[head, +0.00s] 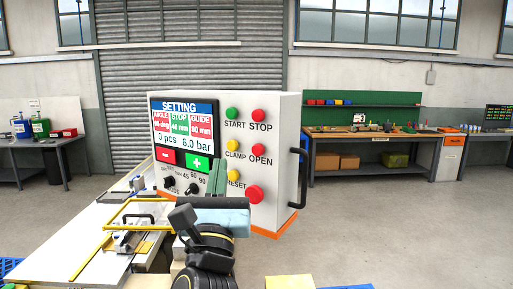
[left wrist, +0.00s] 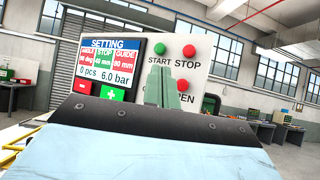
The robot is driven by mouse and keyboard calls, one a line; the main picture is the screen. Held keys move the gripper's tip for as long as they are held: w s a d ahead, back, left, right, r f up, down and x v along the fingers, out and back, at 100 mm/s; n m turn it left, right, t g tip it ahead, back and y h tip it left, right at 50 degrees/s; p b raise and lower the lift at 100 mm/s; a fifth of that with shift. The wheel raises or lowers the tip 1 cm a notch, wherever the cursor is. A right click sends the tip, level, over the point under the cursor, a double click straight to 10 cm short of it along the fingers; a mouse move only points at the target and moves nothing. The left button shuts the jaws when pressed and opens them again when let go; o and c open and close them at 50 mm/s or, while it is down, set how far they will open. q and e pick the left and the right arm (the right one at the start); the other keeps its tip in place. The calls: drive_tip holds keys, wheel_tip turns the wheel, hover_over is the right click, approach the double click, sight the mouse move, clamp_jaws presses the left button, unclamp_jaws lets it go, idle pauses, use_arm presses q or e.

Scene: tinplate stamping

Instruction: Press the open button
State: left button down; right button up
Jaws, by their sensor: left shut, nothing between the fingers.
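The white control box (head: 280,130) stands at the centre of the head view. Its open button (head: 258,149) is round and red, above the label OPEN. It also shows in the left wrist view (left wrist: 182,86), just right of my fingertips. My left gripper (head: 217,170) is shut and empty, its greenish fingers pointing up at the panel's lower middle, left of the buttons. In the left wrist view the fingers (left wrist: 160,80) cover the clamp button area. I cannot tell whether the fingertips touch the panel. My right gripper is not in view.
Near the open button are the red stop button (head: 258,115), yellow clamp button (head: 232,145), yellow reset button (head: 233,175) and a large red button (head: 255,194). A black handle (head: 298,178) sticks out on the box's right side. A yellow-framed machine (head: 110,235) lies at left.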

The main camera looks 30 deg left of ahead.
sight(258, 150)
use_arm(q)
drive_tip(key=shift+w, duration=0.2)
drive_tip(key=shift+w+d+b, duration=0.15)
drive_tip(key=shift+w+b, duration=0.45)
drive_tip(key=shift+w, duration=1.55)
drive_tip(key=shift+w+d+b, duration=0.15)
drive_tip(key=shift+w+b, duration=0.45)
drive_tip(key=shift+w, duration=1.5)
drive_tip(key=shift+w, duration=0.1)
drive_tip(key=shift+w, duration=0.35)
